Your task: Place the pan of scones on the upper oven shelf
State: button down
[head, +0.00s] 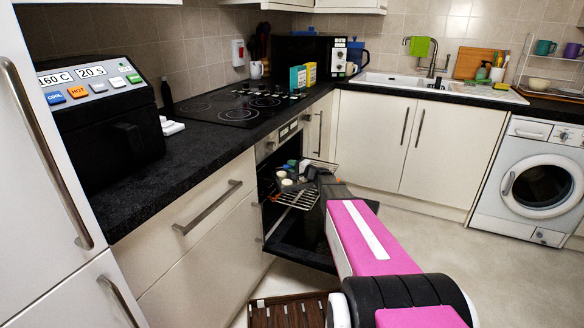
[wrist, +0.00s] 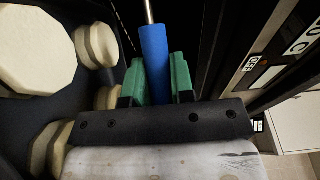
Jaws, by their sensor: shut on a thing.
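The dark pan (wrist: 50,108) of pale scones (wrist: 40,45) fills the left of the wrist view. The scones (head: 288,182) also show small in the head view, at the open oven's mouth. My gripper (wrist: 156,75) has green fingertips closed on a blue handle (wrist: 155,50) with a metal rod beyond it; where the rod joins the pan is out of view. In the head view my gripper (head: 305,166) is at the oven opening, partly hidden by my arm. A wire oven shelf (head: 301,200) shows below the scones. I cannot tell whether the pan touches it.
The oven door (head: 300,252) is folded down beneath my arm. A dark slatted crate (head: 287,312) stands on the floor in front. The oven's control panel (wrist: 262,68) is close on the right in the wrist view. The hob (head: 240,108) and worktop are above.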

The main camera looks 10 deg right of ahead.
jog(key=shift+f, duration=0.1)
jog(key=c, duration=1)
grip_release()
jog(key=shift+s+d, duration=0.15)
jog(key=shift+s, duration=0.05)
jog(key=v, duration=1.1)
jog(key=shift+s+d, duration=0.15)
jog(key=shift+s, duration=0.05)
